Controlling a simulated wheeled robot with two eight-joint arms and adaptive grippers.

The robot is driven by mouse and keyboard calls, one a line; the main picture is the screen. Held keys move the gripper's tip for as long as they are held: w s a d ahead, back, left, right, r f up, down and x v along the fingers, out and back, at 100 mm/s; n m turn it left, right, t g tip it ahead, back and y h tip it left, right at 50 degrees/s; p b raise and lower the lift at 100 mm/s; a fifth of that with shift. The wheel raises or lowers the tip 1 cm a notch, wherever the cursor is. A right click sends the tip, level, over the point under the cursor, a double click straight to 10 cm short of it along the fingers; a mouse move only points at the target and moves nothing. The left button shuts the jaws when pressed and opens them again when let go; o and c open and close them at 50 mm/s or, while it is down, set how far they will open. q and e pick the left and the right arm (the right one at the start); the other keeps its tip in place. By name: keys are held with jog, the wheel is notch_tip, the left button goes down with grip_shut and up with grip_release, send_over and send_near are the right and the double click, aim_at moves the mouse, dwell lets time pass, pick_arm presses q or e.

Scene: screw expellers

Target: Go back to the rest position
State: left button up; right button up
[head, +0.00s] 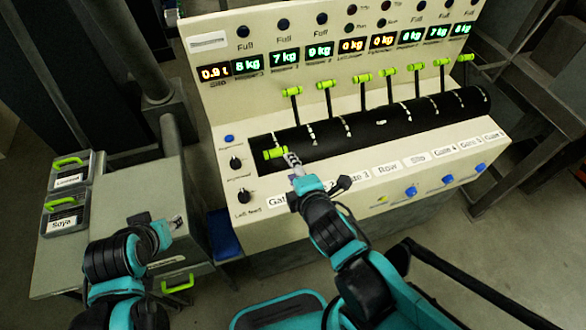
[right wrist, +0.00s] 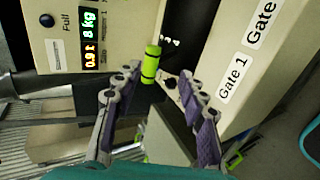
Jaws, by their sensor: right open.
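My right gripper (head: 292,160) is over the front left end of the control panel (head: 240,180). It is open and empty. The first lever's green handle (head: 275,153) is pulled down, just left of the right gripper's tips. In the right wrist view, this green handle (right wrist: 151,64) shows between and beyond the two spread fingertips (right wrist: 160,75), and no grip on it is seen. My left gripper (head: 175,226) is low at the left, over the grey cabinet, with nothing clear in it. Its fingers are too small to judge.
Several other green-handled levers (head: 326,85) stand up along the black drum. Lit weight displays (head: 284,58) run above them. Two bins with green handles (head: 65,187) sit on the grey cabinet (head: 130,195) at left. A dark metal frame (head: 545,130) stands at right.

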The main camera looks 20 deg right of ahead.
dwell(0.3)
jog(key=s+d+f+m+g+b, duration=0.3)
jog(key=s+f+m+g+b, duration=0.1)
jog(key=m, duration=1.4)
jog(key=shift+s+d+f+g, duration=0.2)
jog(key=shift+s+d+g, duration=0.1)
jog(key=shift+g, duration=0.4)
